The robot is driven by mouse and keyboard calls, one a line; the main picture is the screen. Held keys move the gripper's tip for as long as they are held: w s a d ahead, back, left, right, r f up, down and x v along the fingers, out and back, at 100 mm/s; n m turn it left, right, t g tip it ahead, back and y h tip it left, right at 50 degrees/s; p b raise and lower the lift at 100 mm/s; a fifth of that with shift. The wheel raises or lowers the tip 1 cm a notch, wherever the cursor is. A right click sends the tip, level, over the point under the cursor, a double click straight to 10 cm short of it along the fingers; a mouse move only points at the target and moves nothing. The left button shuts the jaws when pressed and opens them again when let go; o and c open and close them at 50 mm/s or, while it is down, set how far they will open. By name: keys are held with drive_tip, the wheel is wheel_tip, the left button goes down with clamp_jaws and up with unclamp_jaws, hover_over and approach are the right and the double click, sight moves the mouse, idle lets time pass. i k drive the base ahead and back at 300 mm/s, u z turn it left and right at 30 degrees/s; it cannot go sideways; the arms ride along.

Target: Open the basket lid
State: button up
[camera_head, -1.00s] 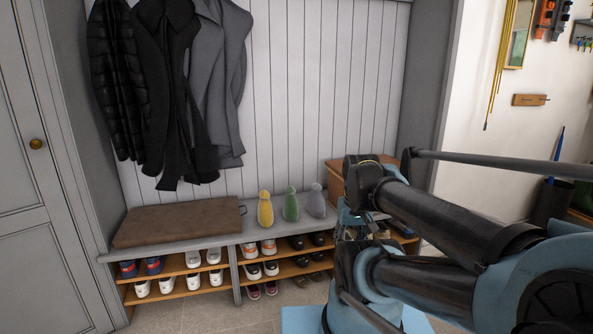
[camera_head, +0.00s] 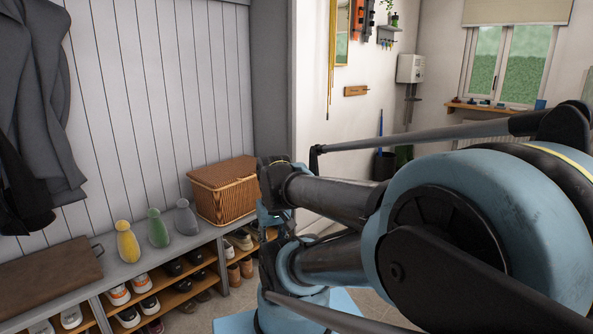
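A brown wicker basket (camera_head: 228,202) stands on the right end of the bench. Its lid (camera_head: 222,172) lies flat and closed on top. My arm covers the basket's right edge in the picture. The far end of my arm (camera_head: 270,205) is just right of the basket. The fingers of my gripper cannot be made out there, and I cannot tell whether anything touches the basket.
Yellow (camera_head: 127,242), green (camera_head: 158,228) and grey (camera_head: 187,217) bottle-shaped ornaments stand left of the basket. A brown cushion (camera_head: 45,280) lies further left. Shoes fill the shelves below. Dark coats (camera_head: 40,110) hang above the bench's left side.

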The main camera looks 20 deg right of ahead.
sight(242, 168)
drive_tip(key=z, duration=1.45)
drive_tip(key=k, duration=1.35)
drive_tip(key=u, duration=0.9)
drive_tip(key=i, duration=1.65)
drive_tip(key=z, duration=0.05)
